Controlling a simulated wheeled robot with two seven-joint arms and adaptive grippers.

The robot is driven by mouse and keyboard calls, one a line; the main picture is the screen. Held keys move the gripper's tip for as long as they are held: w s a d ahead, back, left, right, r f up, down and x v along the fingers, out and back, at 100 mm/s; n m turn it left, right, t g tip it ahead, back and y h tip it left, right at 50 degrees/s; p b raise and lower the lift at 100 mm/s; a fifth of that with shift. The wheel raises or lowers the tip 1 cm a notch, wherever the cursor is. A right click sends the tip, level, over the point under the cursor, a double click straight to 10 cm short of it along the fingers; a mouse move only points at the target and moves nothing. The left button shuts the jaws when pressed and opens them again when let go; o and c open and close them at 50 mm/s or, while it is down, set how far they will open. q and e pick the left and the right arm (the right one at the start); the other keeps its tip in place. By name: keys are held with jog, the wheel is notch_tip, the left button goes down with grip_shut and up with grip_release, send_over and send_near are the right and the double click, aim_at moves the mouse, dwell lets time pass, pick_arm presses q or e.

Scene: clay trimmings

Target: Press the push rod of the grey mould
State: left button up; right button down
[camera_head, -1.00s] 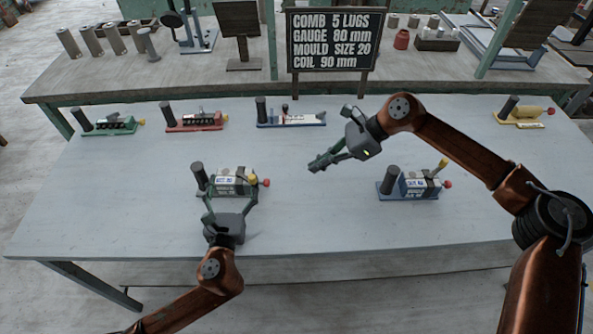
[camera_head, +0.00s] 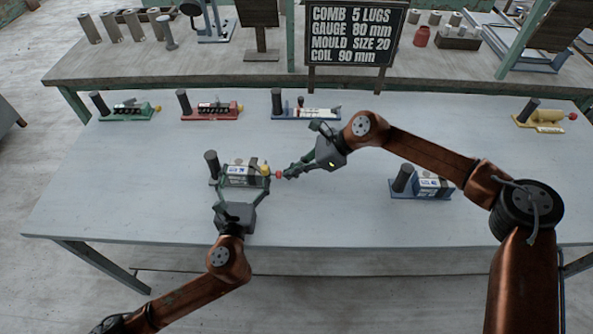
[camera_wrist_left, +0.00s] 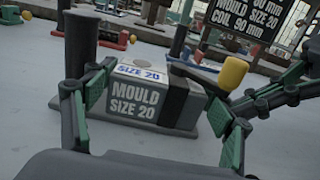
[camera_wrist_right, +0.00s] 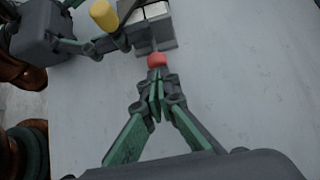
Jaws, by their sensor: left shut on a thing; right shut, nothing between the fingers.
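The grey mould (camera_head: 240,178) stands on the near left part of the table. Its front reads "MOULD SIZE 20" in the left wrist view (camera_wrist_left: 146,106). A dark upright post is at its left end and a yellow knob (camera_wrist_left: 234,72) at its right. The red-tipped push rod (camera_wrist_right: 157,60) sticks out of its right end. My left gripper (camera_head: 243,188) is shut on the mould, one finger at each end. My right gripper (camera_wrist_right: 156,90) is shut and empty, its tips right in front of the red tip. I cannot tell whether they touch it.
A blue mould (camera_head: 430,186) stands to the right. Green (camera_head: 128,112), red (camera_head: 210,110), blue-based (camera_head: 310,112) and yellow (camera_head: 550,120) devices line the table's back. A sign (camera_head: 352,35) reads "MOULD SIZE 20". The front middle of the table is clear.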

aim_at(280, 172)
jog(key=shift+a, duration=1.5)
pick_arm(q)
jog(key=shift+d, duration=0.1)
jog(key=shift+s+d, duration=0.1)
pick_arm(e)
jog(key=d, duration=0.3)
jog(key=shift+d, duration=0.4)
pick_arm(q)
jog(key=shift+a, duration=0.2)
pick_arm(e)
jog(key=v, duration=1)
jog(key=shift+d, duration=0.3)
jog(key=shift+w, duration=0.1)
